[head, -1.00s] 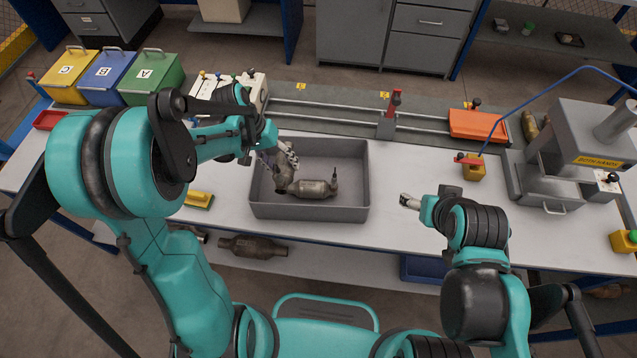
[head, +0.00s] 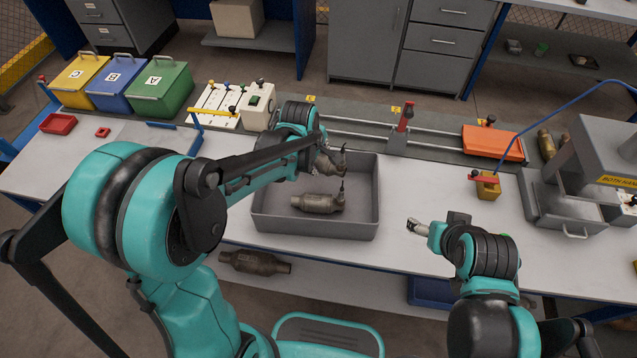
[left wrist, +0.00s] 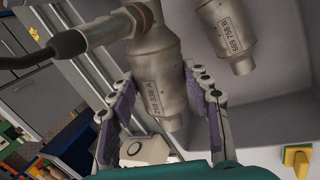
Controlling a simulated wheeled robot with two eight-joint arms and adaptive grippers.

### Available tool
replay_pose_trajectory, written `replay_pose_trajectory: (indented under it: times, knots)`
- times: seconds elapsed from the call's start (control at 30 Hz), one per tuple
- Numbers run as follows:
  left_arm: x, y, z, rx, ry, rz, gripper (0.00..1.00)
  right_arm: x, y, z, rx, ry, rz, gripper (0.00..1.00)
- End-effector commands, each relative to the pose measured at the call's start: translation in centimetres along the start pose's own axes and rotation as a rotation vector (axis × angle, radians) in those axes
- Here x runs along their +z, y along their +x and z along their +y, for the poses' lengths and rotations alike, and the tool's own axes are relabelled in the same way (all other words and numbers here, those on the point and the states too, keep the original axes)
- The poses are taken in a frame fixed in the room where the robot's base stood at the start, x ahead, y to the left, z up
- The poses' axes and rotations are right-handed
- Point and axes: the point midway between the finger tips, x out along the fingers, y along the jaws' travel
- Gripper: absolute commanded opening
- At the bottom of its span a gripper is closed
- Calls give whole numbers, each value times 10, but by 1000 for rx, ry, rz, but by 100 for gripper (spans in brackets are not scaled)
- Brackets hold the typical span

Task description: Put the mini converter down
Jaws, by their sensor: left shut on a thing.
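My left gripper (head: 322,152) is shut on a metal converter (head: 328,164) above the back part of a grey tray (head: 258,222). In the left wrist view, the held converter (left wrist: 158,75) sits between the purple finger pads, marked "259 338 A", with a probe and dark cable at its upper end. A second converter (head: 316,203) lies in the tray below; it shows at upper right in the left wrist view (left wrist: 235,35), marked "689 758 B". My right gripper (head: 416,227) is over the bench right of the tray, too small to read its jaws.
Lidded bins, yellow C (head: 78,75), blue B (head: 118,82) and green A (head: 158,88), stand at the back left. A rail with an orange block (head: 492,143) runs behind the tray. A grey machine (head: 603,165) stands right. Another converter (head: 255,262) lies on the lower shelf.

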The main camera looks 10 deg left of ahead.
Motion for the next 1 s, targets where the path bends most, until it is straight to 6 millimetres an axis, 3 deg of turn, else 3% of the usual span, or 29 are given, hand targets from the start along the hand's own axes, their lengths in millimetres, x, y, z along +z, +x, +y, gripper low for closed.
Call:
replay_pose_trajectory:
  times: [0.03,0.27,0.5,1.0]
  knots:
    - [0,11,-4,1,0,0,1,4,5,0,0,0,0,72]
    - [0,27,-10,0,1,-1,1,7,10,0,0,0,0,72]
    - [0,57,-21,0,1,-1,1,15,21,0,0,0,0,72]
    - [0,64,-24,0,1,-1,1,18,26,0,0,0,0,72]
